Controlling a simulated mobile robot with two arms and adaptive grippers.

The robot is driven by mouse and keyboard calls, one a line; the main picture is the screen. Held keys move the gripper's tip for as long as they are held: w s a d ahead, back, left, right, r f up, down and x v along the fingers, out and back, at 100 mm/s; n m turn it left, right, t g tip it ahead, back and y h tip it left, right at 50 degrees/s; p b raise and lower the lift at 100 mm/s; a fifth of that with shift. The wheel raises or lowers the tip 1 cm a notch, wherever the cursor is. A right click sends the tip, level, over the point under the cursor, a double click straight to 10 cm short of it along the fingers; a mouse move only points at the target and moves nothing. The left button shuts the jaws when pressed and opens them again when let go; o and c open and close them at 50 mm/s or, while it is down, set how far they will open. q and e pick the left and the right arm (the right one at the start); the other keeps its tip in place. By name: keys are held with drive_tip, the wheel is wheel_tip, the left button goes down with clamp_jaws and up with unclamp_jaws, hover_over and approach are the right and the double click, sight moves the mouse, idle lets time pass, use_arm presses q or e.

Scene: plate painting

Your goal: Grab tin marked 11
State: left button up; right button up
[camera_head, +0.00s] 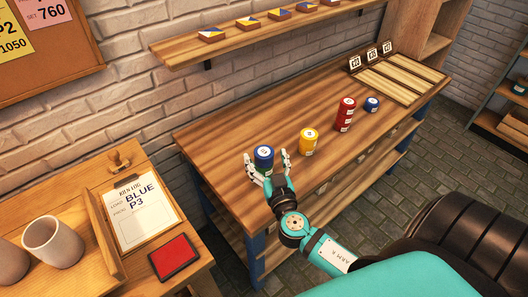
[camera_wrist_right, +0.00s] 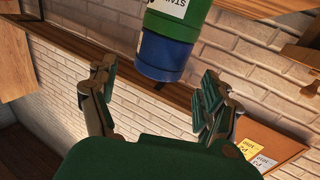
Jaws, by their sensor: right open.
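A blue tin (camera_head: 264,153) with a pale label stands near the front left of the wooden workbench. My right gripper (camera_head: 268,169) is open, with its fingers on either side of this tin. In the right wrist view, a blue part (camera_wrist_right: 162,55) and a green part (camera_wrist_right: 181,18) with a white label lie ahead of and between the open fingers (camera_wrist_right: 156,96). I cannot tell if these are one tin or two stacked. A yellow tin (camera_head: 309,142), a tall red tin or stack (camera_head: 344,115) and a small blue tin (camera_head: 372,104) stand farther right. No number 11 is readable. My left gripper is out of view.
The workbench (camera_head: 225,130) has bare wood between the tins. A slatted tray (camera_head: 405,80) with small number cards is at its far end. A wall shelf (camera_head: 235,37) with colored tiles runs above. A side table holds a clipboard (camera_head: 140,212), a mug (camera_head: 52,242) and a red pad (camera_head: 174,256).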

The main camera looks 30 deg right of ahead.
sight(264, 151)
drive_tip(key=x, duration=0.2)
drive_tip(key=shift+w+d+r+p, duration=0.1)
drive_tip(key=shift+w+d+p, duration=0.2)
drive_tip(key=shift+p, duration=0.1)
drive_tip(key=shift+w+d+f, duration=0.1)
drive_tip(key=shift+w+f, duration=0.1)
drive_tip(key=shift+w, duration=0.15)
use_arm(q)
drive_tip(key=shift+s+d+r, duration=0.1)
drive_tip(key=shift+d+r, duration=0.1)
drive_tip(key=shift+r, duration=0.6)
use_arm(e)
drive_tip(key=shift+s, duration=0.1)
drive_tip(key=shift+c, duration=0.3)
